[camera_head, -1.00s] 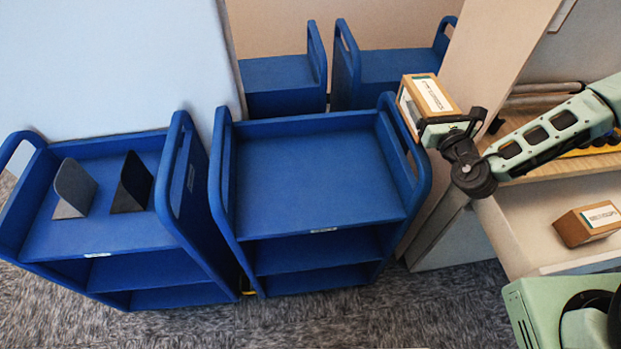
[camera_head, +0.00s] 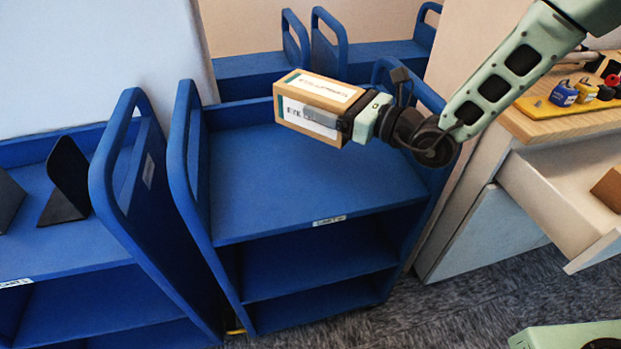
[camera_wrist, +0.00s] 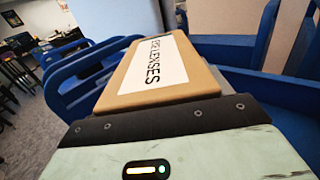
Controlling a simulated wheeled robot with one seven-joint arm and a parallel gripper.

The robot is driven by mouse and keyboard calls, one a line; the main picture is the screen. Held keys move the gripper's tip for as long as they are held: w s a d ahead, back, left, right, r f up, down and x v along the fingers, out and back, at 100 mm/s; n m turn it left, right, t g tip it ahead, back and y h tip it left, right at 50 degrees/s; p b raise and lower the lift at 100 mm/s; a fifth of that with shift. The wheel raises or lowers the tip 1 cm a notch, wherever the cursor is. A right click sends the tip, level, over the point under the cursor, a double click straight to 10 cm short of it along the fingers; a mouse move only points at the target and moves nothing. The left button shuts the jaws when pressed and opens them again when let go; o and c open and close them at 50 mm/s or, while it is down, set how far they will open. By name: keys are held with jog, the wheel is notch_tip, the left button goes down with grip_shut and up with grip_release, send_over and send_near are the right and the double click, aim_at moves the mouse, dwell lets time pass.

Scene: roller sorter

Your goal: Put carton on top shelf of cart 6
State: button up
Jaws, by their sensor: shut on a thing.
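My gripper (camera_head: 358,118) is shut on the near end of a brown carton (camera_head: 318,100) with white labels. The carton is held level in the air over the back of the middle blue cart's empty top shelf (camera_head: 290,190), with a gap below it. That cart has a small front label (camera_head: 329,221), whose number I cannot read for sure. In the wrist view the carton (camera_wrist: 160,72) fills the middle, its label ending in "LENSES", beyond the dark jaw edge of my gripper (camera_wrist: 150,125).
A blue cart (camera_head: 60,245) at left holds dark bookends (camera_head: 68,185). More blue carts (camera_head: 385,55) stand behind. At right are a wooden counter (camera_head: 540,125) with coloured items and an open drawer (camera_head: 560,190) with another carton (camera_head: 609,188).

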jog(key=shift+s+a+f+n+g+b, duration=0.3)
jog(key=shift+s+a+f+b, duration=0.2)
jog(key=shift+a+f, duration=0.15)
notch_tip(320, 180, down, 10)
jog(key=shift+r+b, duration=0.2)
jog(key=shift+b, duration=0.15)
jog(key=shift+f, duration=0.2)
jog(key=o, duration=1.3)
jog(key=shift+r, duration=0.1)
